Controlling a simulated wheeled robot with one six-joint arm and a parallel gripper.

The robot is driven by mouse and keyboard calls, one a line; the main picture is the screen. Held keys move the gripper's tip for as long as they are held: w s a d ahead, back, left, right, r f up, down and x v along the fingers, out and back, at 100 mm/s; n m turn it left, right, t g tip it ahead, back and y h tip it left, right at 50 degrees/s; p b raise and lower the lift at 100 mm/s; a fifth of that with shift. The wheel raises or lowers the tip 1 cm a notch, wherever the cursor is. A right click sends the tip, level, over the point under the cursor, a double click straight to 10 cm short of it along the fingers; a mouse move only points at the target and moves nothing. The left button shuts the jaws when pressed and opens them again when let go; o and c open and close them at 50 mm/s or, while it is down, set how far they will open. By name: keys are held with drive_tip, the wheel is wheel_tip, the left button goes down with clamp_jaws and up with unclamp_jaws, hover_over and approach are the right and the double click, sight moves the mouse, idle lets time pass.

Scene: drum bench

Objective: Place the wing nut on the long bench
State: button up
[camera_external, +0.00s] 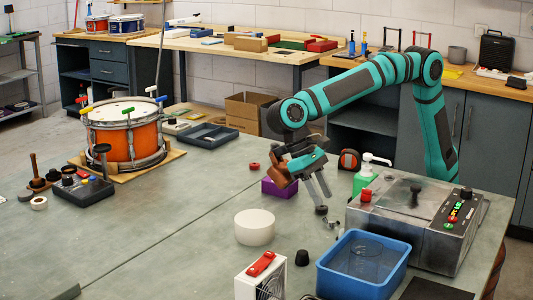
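My gripper (322,196) points down over the near grey table (130,235), between a purple block and a grey metal machine. Its two grey fingers look apart, with nothing visible between them. A small silvery piece (331,223) lies on the table just below and right of the fingertips. It may be the wing nut, but it is too small to be sure. A long wooden-topped bench (290,57) runs along the back wall. Which surface is the long bench I cannot tell for certain.
A dark ring (321,210) lies close under the fingertips. The purple block (279,187), green pump bottle (366,176), metal machine (408,232), blue bin (362,268) and white cylinder (255,227) surround this spot. An orange drum (124,140) stands left. The table's left middle is clear.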

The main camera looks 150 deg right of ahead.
sight(328, 218)
drive_tip(key=shift+x, duration=3.15)
drive_tip(key=shift+w+d, duration=0.1)
drive_tip(key=shift+d, duration=0.05)
clamp_jaws()
